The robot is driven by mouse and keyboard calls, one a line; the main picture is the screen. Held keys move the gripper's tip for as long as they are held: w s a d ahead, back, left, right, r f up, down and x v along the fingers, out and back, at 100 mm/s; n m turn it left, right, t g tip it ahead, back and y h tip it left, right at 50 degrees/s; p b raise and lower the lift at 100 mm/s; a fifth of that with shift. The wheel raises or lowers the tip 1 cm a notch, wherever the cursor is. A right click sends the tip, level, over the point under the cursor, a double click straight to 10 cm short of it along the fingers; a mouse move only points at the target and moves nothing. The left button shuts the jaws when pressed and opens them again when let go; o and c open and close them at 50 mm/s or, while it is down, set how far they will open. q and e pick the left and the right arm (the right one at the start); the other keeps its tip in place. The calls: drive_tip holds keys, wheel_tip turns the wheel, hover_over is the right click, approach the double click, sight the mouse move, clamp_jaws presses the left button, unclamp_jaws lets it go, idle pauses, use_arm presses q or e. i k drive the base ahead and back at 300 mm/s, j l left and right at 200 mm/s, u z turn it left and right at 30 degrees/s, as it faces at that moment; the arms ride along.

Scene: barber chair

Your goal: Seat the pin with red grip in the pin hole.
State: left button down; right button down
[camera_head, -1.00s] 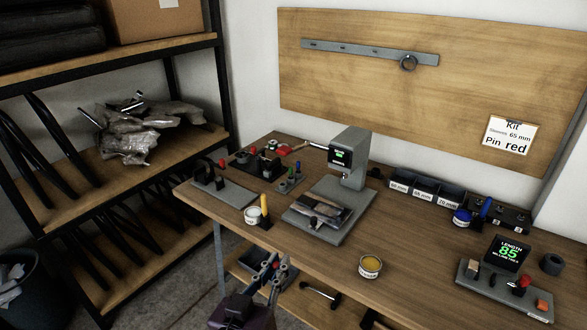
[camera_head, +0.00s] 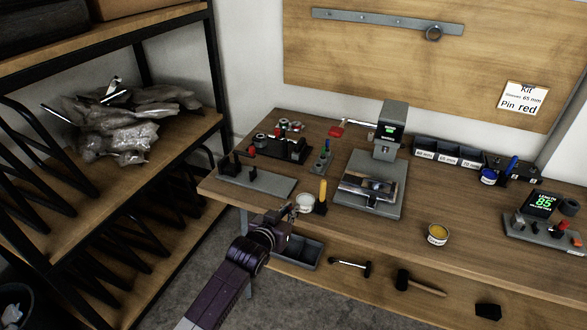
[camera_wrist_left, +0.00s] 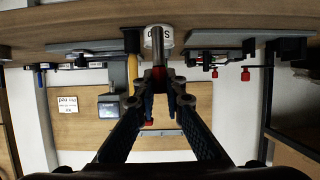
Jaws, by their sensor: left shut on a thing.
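My left gripper (camera_head: 288,213) is at the front edge of the workbench, by the white tin. In the left wrist view it (camera_wrist_left: 160,98) is shut on a pin with a red grip (camera_wrist_left: 160,82). The pin's bare metal shank sticks out beyond the fingertips, apart from the bench. In the head view the pin is too small to make out clearly. The pin hole cannot be picked out for certain. A grey fixture plate (camera_head: 262,184) with dark blocks and a red-topped part stands at the bench's left end. My right gripper is not in view.
A white tin (camera_head: 305,203) and a yellow-handled tool (camera_head: 322,195) stand close to my left gripper. A grey press (camera_head: 391,137) is behind them. A yellow-filled tin (camera_head: 437,235) stands farther right. A card (camera_head: 523,98) reads "Pin red".

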sight(260, 144)
drive_tip(key=i+l, duration=0.1)
drive_tip(key=i, duration=0.9)
